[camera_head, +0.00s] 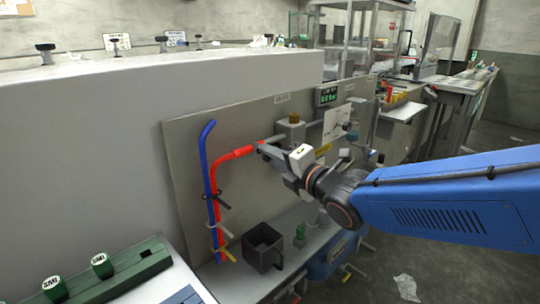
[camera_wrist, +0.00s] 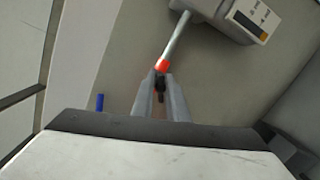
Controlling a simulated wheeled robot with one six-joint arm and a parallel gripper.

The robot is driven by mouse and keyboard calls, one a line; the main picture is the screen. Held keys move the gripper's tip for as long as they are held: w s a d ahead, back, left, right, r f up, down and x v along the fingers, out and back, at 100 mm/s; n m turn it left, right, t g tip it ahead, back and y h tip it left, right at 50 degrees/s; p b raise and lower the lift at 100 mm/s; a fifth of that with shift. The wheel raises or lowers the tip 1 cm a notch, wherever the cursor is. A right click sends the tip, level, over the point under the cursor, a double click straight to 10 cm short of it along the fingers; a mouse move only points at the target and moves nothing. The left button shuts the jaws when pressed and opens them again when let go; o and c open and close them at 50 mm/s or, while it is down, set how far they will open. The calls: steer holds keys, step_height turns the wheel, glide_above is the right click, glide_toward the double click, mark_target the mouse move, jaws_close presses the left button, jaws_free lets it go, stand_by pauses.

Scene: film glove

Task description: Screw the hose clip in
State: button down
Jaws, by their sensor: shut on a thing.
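The red hose (camera_head: 234,154) rises along the upright panel and bends right toward my gripper (camera_head: 266,149). In the wrist view, a red end piece (camera_wrist: 162,66) sits at the tip of a grey pipe (camera_wrist: 175,40) that comes from a box-shaped unit (camera_wrist: 235,15). My gripper (camera_wrist: 160,84) is shut on a small dark piece (camera_wrist: 159,82), apparently the hose clip, just below the red piece. The fingers hide much of it. I cannot tell whether its screw is in or how tight it sits.
A blue hose (camera_head: 206,160) stands left of the red one. A dark open bin (camera_head: 263,248) and a small green item (camera_head: 300,236) stand on the shelf below. A green-capped rack (camera_head: 118,275) is at the lower left. A small display (camera_head: 327,95) is fixed to the panel (camera_head: 187,127).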

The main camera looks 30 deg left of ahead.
steer(key=m, duration=0.5)
steer(key=shift+f+g, duration=0.1)
steer(key=shift+g, duration=0.3)
steer(key=m, duration=0.5)
steer(key=shift+f+g, duration=0.1)
steer(key=shift+g, duration=0.3)
steer(key=m+g, duration=0.1)
steer(key=m, duration=0.8)
steer(key=shift+g, duration=0.4)
steer(key=m+y, duration=0.1)
steer(key=m, duration=0.4)
steer(key=shift+m, duration=0.4)
steer(key=m, duration=0.5)
steer(key=shift+g+y, duration=0.3)
steer(key=m, duration=0.4)
steer(key=shift+m+y, duration=0.3)
steer(key=shift+m, duration=0.1)
steer(key=shift+m+t, duration=0.4)
steer(key=shift+m, duration=1.8)
